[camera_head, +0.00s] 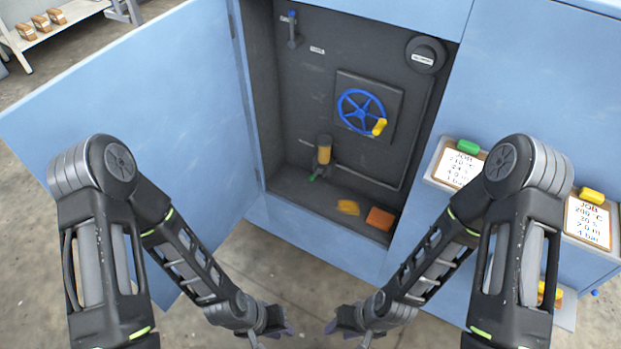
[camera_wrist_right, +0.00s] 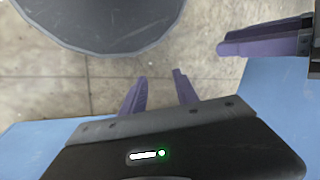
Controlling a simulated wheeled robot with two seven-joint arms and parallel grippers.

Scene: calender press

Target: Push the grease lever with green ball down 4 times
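The green ball (camera_head: 312,178) is on the end of the small grease lever, low inside the open cabinet. The lever is at the foot of the grease pump with an amber cylinder (camera_head: 324,152). My left gripper (camera_head: 272,336) and right gripper (camera_head: 348,334) hang in front of and below the cabinet, well apart from the lever. The right gripper's purple fingers (camera_wrist_right: 159,80) are spread and empty in the right wrist view. The left gripper's fingers look spread and empty too; a purple finger also shows in the right wrist view (camera_wrist_right: 265,38).
The cabinet door (camera_head: 150,120) stands open on the left. A blue handwheel (camera_head: 361,110) with a yellow knob is above the pump. An orange block (camera_head: 380,218) and a yellow item (camera_head: 348,207) lie on the cabinet floor. Job boards (camera_head: 458,168) stand at right.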

